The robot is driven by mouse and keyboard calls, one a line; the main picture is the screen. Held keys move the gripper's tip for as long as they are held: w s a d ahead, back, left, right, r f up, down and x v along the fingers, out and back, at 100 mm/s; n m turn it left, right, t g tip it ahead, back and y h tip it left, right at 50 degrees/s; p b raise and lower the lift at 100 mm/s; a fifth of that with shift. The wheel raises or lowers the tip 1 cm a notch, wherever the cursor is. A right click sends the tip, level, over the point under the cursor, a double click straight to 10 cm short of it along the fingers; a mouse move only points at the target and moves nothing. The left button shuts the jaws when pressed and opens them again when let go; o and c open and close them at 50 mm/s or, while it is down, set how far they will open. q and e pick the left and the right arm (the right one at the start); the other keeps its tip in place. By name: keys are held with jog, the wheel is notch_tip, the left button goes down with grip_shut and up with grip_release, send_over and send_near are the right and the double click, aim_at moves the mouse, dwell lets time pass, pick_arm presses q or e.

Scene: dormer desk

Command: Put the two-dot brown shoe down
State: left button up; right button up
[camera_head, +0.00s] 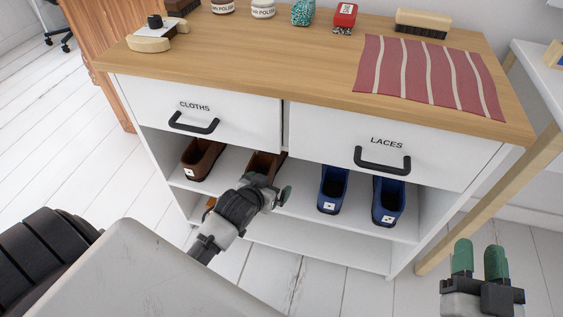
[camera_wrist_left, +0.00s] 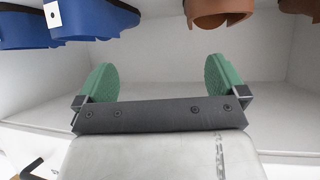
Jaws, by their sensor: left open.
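One brown shoe (camera_head: 203,158) stands on the upper shelf at the left, its white tag too small to read surely. A second brown shoe (camera_head: 266,163) stands to its right, partly hidden by my left gripper (camera_head: 274,190); its tag is hidden. My left gripper is open at the shelf front, between this brown shoe and the blue shoes. In the left wrist view, which looks upside down, its green fingers (camera_wrist_left: 160,88) are wide apart and empty; a brown shoe (camera_wrist_left: 218,12) is at the top right. My right gripper (camera_head: 480,258) is apart from the cabinet, fingers parted and empty.
Two blue shoes (camera_head: 333,188) (camera_head: 388,200) stand right of the left gripper. The drawers with handles (camera_head: 194,124) (camera_head: 383,160) overhang the shelf. A small brown piece (camera_head: 210,203) shows below the shelf edge. A striped cloth (camera_head: 425,75) lies on top.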

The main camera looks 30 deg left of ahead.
pick_arm(q)
jog(key=s+d+r+m+t+h, duration=0.1)
jog(key=s+d+r+t, duration=0.1)
jog(key=r, duration=0.5)
jog(key=s+d+r+m+t+h, duration=0.1)
jog(key=s+d+r+t+h, duration=0.1)
jog(key=d+r, duration=0.4)
jog(key=s+d+r+m+t+h, duration=0.1)
jog(key=s+d+r+t, duration=0.3)
jog(key=r, duration=0.4)
jog(key=shift+s+d+r+m+h, duration=0.35)
jog(key=shift+s+d+h, duration=0.2)
jog(key=shift+h, duration=0.15)
jog(key=shift+w, duration=0.1)
